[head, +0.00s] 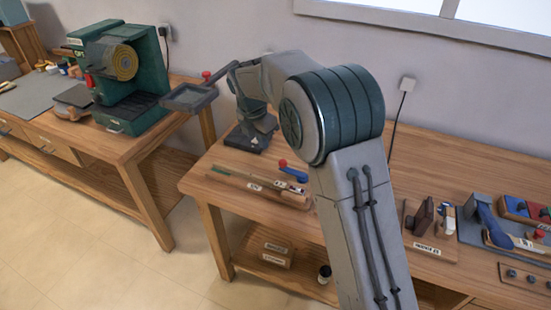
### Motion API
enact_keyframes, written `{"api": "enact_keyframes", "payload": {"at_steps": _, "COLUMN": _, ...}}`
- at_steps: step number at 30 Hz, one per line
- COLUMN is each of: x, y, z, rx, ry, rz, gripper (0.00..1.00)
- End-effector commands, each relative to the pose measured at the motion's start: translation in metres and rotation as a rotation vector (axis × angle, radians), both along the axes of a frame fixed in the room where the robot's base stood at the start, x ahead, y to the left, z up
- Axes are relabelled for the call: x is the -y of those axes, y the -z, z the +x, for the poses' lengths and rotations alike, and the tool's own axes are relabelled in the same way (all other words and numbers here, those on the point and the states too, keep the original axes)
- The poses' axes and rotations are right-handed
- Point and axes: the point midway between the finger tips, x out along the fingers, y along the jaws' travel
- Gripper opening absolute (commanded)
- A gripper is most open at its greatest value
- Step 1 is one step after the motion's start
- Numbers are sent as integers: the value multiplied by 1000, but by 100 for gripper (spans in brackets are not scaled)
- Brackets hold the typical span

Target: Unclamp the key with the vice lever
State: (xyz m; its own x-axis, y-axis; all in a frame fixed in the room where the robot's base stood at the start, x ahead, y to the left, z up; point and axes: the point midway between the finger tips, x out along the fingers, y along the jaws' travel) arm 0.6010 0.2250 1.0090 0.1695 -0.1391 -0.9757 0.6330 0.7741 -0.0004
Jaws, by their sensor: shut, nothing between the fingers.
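A lever with a blue arm (296,171) and a red knob (283,162) is on the near bench, just left of my arm. It sits at the far side of a long wooden board (238,178) that carries a label and pale and dark pieces near its right end. I take this for the vice lever; the vice jaws and the clamped key are too small to make out. My arm rises from the lower middle, and its elbow bends over the bench, close to the lever in the picture.
A green machine (120,75) stands on the left bench (130,146). A wooden stand (430,246), a grey tray (468,233) and blue and red parts fill the right bench. Boxes (277,252) lie on the lower shelf.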

Motion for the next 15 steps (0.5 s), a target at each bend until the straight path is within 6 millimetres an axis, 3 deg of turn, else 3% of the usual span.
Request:
{"api": "enact_keyframes", "payload": {"at_steps": 8, "x": 2, "y": 22, "z": 2, "rx": -4, "ry": -2, "rz": -2, "gripper": 0}}
{"api": "enact_keyframes", "payload": {"at_steps": 15, "x": 8, "y": 72, "z": 10, "rx": -5, "ry": -3, "rz": -2, "gripper": 0}}
